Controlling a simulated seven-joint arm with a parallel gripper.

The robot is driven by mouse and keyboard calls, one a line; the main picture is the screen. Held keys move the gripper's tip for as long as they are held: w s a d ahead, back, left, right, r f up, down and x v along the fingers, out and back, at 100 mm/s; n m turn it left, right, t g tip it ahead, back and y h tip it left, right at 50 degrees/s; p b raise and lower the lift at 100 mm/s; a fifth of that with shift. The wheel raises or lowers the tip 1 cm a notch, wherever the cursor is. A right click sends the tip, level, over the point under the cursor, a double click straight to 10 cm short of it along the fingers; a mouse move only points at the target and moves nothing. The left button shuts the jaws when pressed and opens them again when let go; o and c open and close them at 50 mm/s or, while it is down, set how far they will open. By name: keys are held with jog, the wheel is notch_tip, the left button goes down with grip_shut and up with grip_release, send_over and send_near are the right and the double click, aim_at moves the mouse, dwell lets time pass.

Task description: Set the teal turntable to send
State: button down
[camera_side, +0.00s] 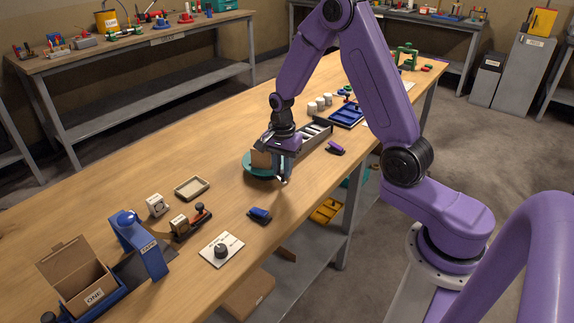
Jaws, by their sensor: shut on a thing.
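The teal turntable (250,170) lies flat on the wooden bench near its middle. A brown box-like block (260,159) stands on it. My gripper (283,180) points down at the turntable's right side, just right of the block. Its fingers are shut at the turntable's edge. The exact part between the fingertips is hidden by the fingers. Any "send" marking is too small or hidden to read.
A grey tray (316,134) lies close behind my gripper, with white cylinders (320,103) beyond it. A purple-handled item (335,148) and a blue item (260,215) lie near the bench's front edge. A shallow tray (191,187) lies to the left.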

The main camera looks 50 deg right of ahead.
jog(key=shift+w+a+m, duration=0.55)
jog(key=shift+a+m, duration=0.25)
jog(key=shift+m, duration=0.2)
jog(key=shift+w+a+r+m, duration=0.1)
jog(key=shift+w+a+m, duration=0.7)
jog(key=shift+m, duration=0.4)
jog(key=shift+a, duration=0.1)
jog(key=c, duration=0.9)
grip_release()
jog(key=shift+c, duration=0.2)
jog(key=shift+s, duration=0.1)
notch_tip(320, 180, up, 17)
jog(key=shift+r, duration=0.15)
jog(key=shift+a, duration=0.1)
